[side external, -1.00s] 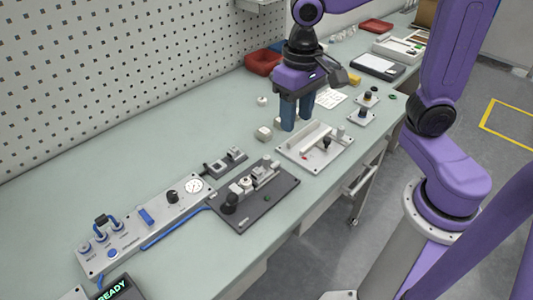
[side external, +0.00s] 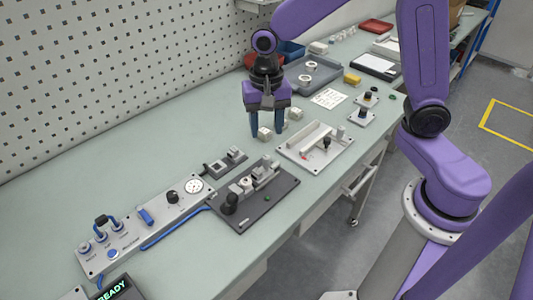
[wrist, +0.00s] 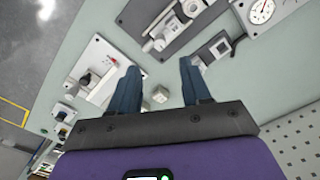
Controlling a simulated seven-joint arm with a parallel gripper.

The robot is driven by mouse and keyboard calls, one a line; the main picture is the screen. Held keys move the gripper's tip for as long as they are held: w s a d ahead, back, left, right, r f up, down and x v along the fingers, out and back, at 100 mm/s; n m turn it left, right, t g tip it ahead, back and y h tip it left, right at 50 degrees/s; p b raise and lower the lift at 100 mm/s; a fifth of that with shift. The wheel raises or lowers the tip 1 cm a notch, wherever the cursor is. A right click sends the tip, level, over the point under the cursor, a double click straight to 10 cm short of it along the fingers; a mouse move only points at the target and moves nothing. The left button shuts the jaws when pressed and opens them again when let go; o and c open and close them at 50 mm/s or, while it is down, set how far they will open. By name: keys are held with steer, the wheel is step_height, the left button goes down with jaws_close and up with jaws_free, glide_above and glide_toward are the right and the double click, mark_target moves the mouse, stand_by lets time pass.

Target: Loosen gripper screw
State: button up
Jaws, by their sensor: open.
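My gripper (side external: 267,130) is open, its two blue fingers pointing down over the bench. A small white block (side external: 265,135) is at the fingertips in the side view. In the wrist view this block (wrist: 160,94) shows between the open fingers, and no grip on it is visible. The dark plate (side external: 284,192) with a small clamp-like device (side external: 258,179) and a black knob (side external: 229,203) lies to the front left of my gripper. The dark plate also shows at the top of the wrist view (wrist: 195,30). I cannot make out which part is the gripper screw.
A control panel (side external: 135,236) with a gauge and a small dark fixture (side external: 225,162) are at the left. A grey tray (side external: 325,82) with white rings is behind. The bench's left rear is clear.

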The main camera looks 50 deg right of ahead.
mark_target(266, 157)
step_height(266, 157, down, 9)
steer(key=shift+f, duration=0.2)
stand_by(0.3)
jaws_close()
